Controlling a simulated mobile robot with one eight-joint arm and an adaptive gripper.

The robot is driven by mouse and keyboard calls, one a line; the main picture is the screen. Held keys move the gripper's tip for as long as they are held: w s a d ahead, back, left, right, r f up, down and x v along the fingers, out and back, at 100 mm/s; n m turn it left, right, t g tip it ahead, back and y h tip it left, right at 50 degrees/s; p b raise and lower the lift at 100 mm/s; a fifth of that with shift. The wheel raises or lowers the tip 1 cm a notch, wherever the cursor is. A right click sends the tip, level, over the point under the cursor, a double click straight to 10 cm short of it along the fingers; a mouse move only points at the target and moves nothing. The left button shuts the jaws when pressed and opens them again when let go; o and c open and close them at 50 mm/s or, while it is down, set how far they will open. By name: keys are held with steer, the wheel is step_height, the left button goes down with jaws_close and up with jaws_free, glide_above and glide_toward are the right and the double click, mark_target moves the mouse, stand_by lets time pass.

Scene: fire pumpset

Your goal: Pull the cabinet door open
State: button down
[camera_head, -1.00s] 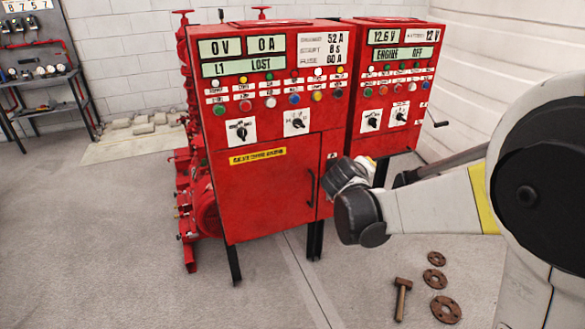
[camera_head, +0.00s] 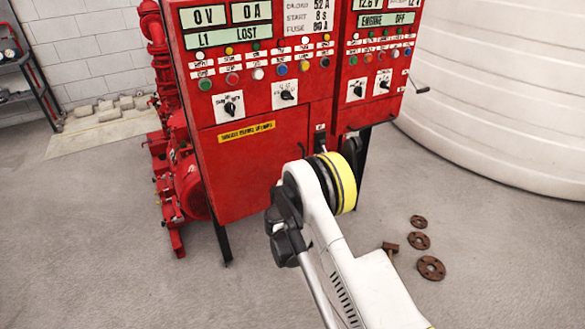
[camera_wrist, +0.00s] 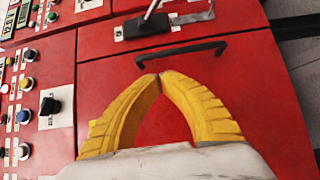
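The red cabinet door (camera_head: 255,170) is the lower panel of the left control cabinet, below its buttons and dials, with a yellow label. It appears closed. In the wrist view the door (camera_wrist: 250,85) fills much of the picture, and its black bar handle (camera_wrist: 180,55) lies just beyond my fingertips. My gripper (camera_wrist: 160,76) has two yellow fingers whose tips meet, with nothing seen between them. The handle looks apart from the fingers, though contact is hard to judge.
A second red cabinet (camera_head: 375,85) adjoins on the right. A red pump (camera_head: 187,185) stands left.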

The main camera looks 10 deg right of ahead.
mark_target(299, 152)
steer(key=b+x, duration=0.2)
steer(key=x, duration=0.5)
steer(key=shift+f, duration=0.15)
steer(key=shift+w+d, duration=0.1)
steer(key=shift+w, duration=0.3)
steer(key=shift+s, duration=0.15)
